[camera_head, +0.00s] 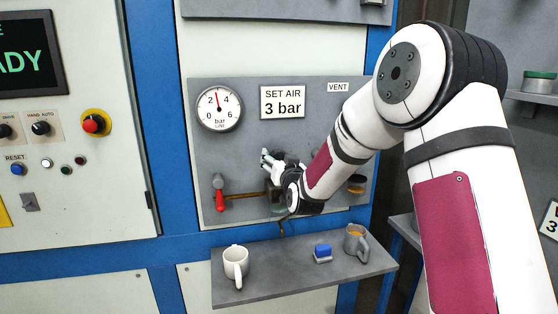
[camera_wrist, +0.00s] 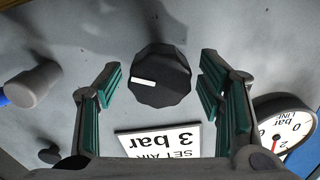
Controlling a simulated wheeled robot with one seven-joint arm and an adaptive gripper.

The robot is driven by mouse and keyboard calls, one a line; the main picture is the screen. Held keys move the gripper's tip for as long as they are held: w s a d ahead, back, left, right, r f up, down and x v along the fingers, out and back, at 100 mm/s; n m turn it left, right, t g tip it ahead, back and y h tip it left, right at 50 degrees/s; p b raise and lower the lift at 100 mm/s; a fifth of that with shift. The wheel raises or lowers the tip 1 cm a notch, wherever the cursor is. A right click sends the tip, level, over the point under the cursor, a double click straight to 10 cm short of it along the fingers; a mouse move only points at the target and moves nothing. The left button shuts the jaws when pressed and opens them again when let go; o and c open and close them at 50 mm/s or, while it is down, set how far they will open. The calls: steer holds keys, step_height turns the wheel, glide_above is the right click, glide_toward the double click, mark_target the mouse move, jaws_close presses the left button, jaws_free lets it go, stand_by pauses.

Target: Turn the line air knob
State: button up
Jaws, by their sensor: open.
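The knob (camera_wrist: 160,76) is black and faceted, with a white pointer mark toward the left in the wrist view. It is on the grey panel, and in the head view my gripper and wrist hide it. My gripper (camera_head: 272,163) is open at the panel. In the wrist view, its green-padded fingers stand left and right of the knob, with gaps on both sides. I cannot tell how deep they reach around it. The line gauge (camera_head: 219,108) reads near the middle, between 2 and 4. The sign (camera_head: 283,102) says SET AIR 3 bar.
A red-handled valve (camera_head: 219,196) is left of my gripper. A grey fitting (camera_wrist: 35,84) stands out from the panel in the wrist view.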

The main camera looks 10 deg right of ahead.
steer(key=c, duration=1.1)
steer(key=shift+m+b, duration=0.7)
steer(key=shift+m, duration=0.6)
steer(key=shift+c, duration=0.2)
steer(key=o, duration=1.1)
steer(key=shift+o, duration=0.2)
steer(key=shift+s, duration=0.15)
steer(key=s, duration=1.1)
steer(key=shift+s, duration=0.4)
